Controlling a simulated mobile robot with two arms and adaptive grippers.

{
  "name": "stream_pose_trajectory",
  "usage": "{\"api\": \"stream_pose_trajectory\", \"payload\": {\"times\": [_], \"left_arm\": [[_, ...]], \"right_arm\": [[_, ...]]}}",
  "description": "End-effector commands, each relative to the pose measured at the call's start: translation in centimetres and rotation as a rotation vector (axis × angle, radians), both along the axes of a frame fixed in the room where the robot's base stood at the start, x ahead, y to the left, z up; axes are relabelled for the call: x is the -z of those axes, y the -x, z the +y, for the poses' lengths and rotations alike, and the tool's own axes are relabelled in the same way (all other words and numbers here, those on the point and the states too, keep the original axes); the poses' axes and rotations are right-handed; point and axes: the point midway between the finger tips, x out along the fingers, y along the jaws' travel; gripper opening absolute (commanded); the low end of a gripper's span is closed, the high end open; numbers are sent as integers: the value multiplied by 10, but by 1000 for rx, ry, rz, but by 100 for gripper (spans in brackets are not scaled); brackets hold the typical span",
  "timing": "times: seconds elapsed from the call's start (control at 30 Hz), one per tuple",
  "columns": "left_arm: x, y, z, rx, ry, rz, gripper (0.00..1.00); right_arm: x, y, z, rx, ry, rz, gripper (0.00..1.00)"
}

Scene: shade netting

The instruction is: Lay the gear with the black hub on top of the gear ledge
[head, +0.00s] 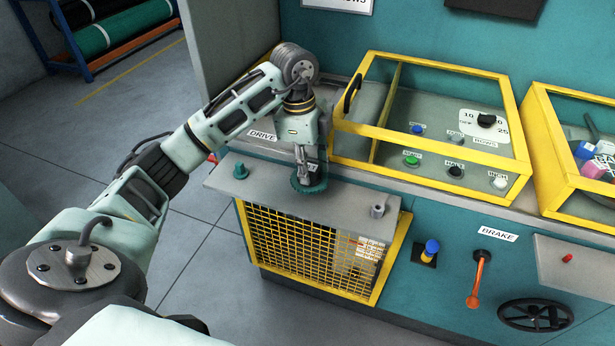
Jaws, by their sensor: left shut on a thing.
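My left gripper (304,178) points down over the grey gear ledge (342,203). It is shut on a teal gear (312,187), near the middle of the ledge. The gripper covers the gear's centre, so I cannot see its hub colour. I cannot tell whether the gear touches the ledge or hangs just above it. A small teal knob-like part (240,170) stands on the ledge's left end, and a grey post (378,210) stands towards its right end. My right gripper is not in view.
Below the ledge is a yellow mesh guard (242,228). Behind and right stands a yellow-framed clear cover (430,145) over buttons and a dial. An orange brake lever (477,282) and a black handwheel (535,315) are on the lower right. The ledge between gear and grey post looks clear.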

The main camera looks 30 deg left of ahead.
Motion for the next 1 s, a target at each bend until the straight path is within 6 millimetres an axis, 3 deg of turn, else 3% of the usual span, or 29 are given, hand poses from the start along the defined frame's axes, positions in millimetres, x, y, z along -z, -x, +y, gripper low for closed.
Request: {"api": "stream_pose_trajectory", "payload": {"times": [0.17,0.4,0.77,0.8,1.0], "left_arm": [[9,0,2,-1,1,1,0],[39,0,1,0,2,0,0],[44,0,1,0,1,-2,0],[44,0,1,0,0,0,33],[44,1,1,0,0,1,49]], "right_arm": [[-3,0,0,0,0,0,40],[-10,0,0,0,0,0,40],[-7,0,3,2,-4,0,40],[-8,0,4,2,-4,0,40],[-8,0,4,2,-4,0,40]]}}
